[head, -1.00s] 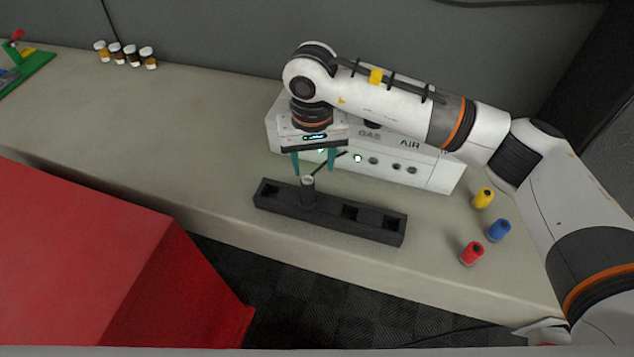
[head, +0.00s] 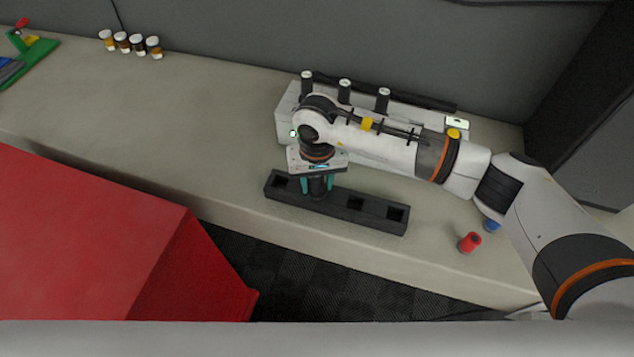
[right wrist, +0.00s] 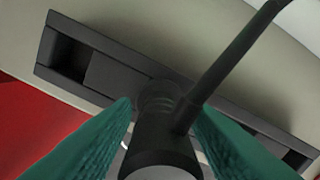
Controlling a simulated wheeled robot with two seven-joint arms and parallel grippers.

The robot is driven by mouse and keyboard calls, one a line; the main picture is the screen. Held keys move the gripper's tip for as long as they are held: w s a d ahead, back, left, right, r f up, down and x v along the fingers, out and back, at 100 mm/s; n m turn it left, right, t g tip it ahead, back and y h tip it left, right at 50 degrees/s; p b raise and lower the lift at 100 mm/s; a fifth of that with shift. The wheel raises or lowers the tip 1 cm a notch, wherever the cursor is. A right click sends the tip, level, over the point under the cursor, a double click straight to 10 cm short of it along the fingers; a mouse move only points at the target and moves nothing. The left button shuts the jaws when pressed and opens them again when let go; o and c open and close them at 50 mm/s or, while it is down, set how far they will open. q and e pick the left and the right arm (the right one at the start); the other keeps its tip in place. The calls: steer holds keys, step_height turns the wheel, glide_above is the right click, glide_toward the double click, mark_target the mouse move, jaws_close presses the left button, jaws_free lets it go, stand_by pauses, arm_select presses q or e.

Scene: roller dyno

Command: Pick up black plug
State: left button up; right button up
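The black plug (head: 318,187) stands upright in the black rack (head: 336,200), in a slot left of the rack's middle. It also shows in the right wrist view (right wrist: 160,135), with a thin dark rod running from it toward the upper right. My right gripper (head: 318,190) is down over the plug, one teal finger on each side. In the right wrist view the fingers (right wrist: 166,106) are open around it, with narrow gaps between plug and fingers. The gripper body hides the plug's top in the head view. My left gripper is not in view.
A white box (head: 288,108) with several black posts stands behind the rack, partly hidden by my arm. A red cylinder (head: 469,243) and a blue one (head: 491,226) stand to the right. Small jars (head: 138,43) stand back left. A red block (head: 90,240) is in front left.

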steer(key=c, duration=0.6)
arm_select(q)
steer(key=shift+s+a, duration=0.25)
arm_select(e)
steer(key=shift+c, duration=0.2)
